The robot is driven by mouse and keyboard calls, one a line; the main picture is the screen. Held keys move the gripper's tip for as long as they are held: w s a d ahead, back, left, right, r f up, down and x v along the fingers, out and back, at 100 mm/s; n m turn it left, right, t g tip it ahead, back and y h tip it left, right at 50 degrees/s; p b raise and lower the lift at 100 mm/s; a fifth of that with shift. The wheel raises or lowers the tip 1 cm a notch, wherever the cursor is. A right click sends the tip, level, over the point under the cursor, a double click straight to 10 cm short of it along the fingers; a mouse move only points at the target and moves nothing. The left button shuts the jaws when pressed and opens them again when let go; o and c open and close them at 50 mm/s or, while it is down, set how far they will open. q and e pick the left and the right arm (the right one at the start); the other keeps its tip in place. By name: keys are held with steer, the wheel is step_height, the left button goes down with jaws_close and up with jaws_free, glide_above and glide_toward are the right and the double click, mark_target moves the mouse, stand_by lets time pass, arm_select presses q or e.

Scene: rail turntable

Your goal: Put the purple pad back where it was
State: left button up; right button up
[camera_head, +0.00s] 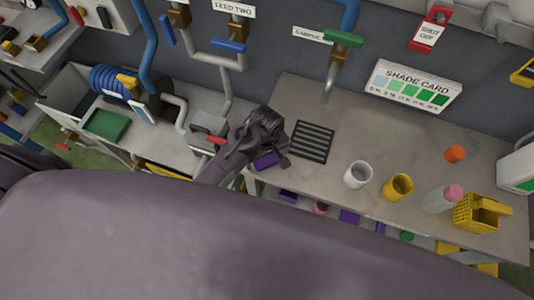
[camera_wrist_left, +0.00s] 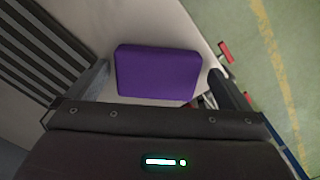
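The purple pad (camera_head: 265,160) lies near the front edge of the counter, left of the black slatted grate, partly hidden by my left gripper in the head view. In the left wrist view the pad (camera_wrist_left: 158,73) shows as a flat purple block between the fingers, with a narrow gap on each side. My left gripper (camera_head: 272,153) is over it. The fingers (camera_wrist_left: 159,72) are spread, and I see no clear contact. My right gripper is not in view.
The slatted grate (camera_head: 312,142) is beside the gripper. A white cup (camera_head: 358,175), yellow cup (camera_head: 397,187), pink-topped bottle (camera_head: 442,199) and yellow basket (camera_head: 482,212) stand farther right. Other purple blocks (camera_head: 349,216) show below the counter. A pipe spout (camera_head: 331,82) hangs behind.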

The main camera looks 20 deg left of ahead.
mark_target(267, 158)
arm_select(q)
steer(key=shift+w, duration=0.1)
steer(key=shift+r, duration=0.2)
step_height(267, 158, up, 12)
steer(key=b, duration=0.3)
steer(key=shift+f, duration=0.15)
steer(key=shift+f, duration=0.1)
